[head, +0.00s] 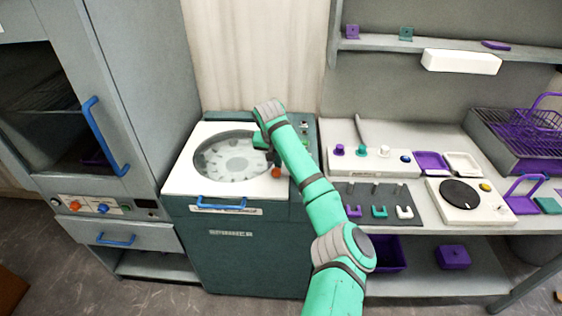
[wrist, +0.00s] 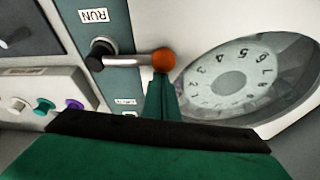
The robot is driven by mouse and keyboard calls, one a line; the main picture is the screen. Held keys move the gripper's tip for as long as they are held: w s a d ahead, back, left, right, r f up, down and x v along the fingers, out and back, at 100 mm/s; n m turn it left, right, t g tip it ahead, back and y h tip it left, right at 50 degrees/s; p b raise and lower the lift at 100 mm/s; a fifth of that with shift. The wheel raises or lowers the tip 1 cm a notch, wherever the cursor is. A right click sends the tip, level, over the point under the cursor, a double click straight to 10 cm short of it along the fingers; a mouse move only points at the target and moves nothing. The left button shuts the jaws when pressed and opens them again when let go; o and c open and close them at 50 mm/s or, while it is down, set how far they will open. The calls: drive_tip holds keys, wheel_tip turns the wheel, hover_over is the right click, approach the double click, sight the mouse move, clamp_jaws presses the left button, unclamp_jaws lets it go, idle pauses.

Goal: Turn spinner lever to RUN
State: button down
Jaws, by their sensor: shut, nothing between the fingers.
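The spinner (head: 225,255) is a dark green cabinet with a white top and a round clear window (wrist: 230,82) over a numbered disc. Its lever (wrist: 128,61) is a metal rod running from a dark pivot to an orange ball (wrist: 163,60); the ball also shows in the head view (head: 276,172). In the wrist view the rod lies crosswise, below the RUN label (wrist: 93,16) and above a smaller label (wrist: 125,101). My gripper (wrist: 163,92) is shut and empty, its green fingertips right by the ball. I cannot tell whether they touch it.
A blue handle (head: 221,204) is on the spinner's front edge. A grey cabinet (head: 140,90) with blue handles stands at the left. At the right a bench holds a white box with knobs (head: 372,163), a dark mat with small hooks, and a round-plate device (head: 470,200).

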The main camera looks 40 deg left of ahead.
drive_tip(key=shift+d, duration=0.1)
idle(0.3)
drive_tip(key=shift+w+a+r, duration=0.15)
drive_tip(key=shift+w+a, duration=0.15)
drive_tip(key=shift+w, duration=0.15)
drive_tip(key=shift+w+a+r, duration=0.15)
drive_tip(key=shift+w+a, duration=0.15)
drive_tip(key=shift+w, duration=0.35)
drive_tip(key=shift+w+a+r, duration=0.1)
drive_tip(key=shift+w+a, duration=0.15)
drive_tip(key=shift+w, duration=0.35)
drive_tip(key=shift+r, duration=0.4)
drive_tip(key=v, duration=0.9)
